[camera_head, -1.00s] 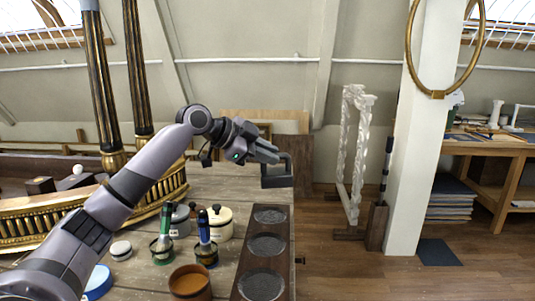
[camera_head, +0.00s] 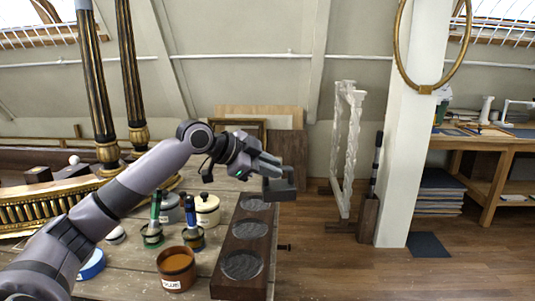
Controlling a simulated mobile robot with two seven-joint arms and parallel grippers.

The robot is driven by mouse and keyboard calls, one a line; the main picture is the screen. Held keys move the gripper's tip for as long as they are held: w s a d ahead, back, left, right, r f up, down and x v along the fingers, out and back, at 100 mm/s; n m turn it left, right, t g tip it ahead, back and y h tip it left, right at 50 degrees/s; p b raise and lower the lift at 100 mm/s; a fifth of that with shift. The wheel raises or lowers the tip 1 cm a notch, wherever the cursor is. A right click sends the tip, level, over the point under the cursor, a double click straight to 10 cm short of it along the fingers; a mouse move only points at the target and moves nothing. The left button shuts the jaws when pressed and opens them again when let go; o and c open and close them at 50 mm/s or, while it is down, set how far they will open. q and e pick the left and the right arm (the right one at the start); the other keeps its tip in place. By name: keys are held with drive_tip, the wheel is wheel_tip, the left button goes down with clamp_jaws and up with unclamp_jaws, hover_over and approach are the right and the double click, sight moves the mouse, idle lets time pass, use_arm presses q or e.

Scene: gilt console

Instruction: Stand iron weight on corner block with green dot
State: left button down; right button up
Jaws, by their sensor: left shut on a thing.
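My left gripper (camera_head: 266,168) reaches out from the left over the far right end of the workbench. It is shut on a dark grey block-like thing, which looks like the iron weight (camera_head: 280,187), held at the bench's right edge beyond the dark board. The fingers partly hide its upper part. Dark brown blocks, possibly corner blocks, lie on the bench at the far left: one (camera_head: 38,175) and another (camera_head: 72,171) near a small white ball. I can make out no green dot on either. My right gripper is not in view.
A dark board (camera_head: 227,258) with three round discs lies along the bench's right edge. Left of it stand a brown glue pot (camera_head: 176,271), a cream lidded pot (camera_head: 207,208) and brushes in jars. A gilt frame (camera_head: 68,211) lies left, behind my arm. Open floor lies right.

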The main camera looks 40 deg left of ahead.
use_arm(q)
drive_tip(key=s+d+f+n+y, duration=0.1)
drive_tip(key=s+d+f, duration=0.5)
drive_tip(key=d+f, duration=0.6)
drive_tip(key=s+d+f+n+y, duration=0.2)
drive_tip(key=s+d+f, duration=0.4)
drive_tip(key=d+f, duration=0.6)
drive_tip(key=shift+d+f+t, duration=0.25)
drive_tip(key=shift+t, duration=0.15)
drive_tip(key=shift+s+a+f+y, duration=0.1)
drive_tip(key=shift+s+a+y, duration=0.1)
drive_tip(key=shift+a+y, duration=0.15)
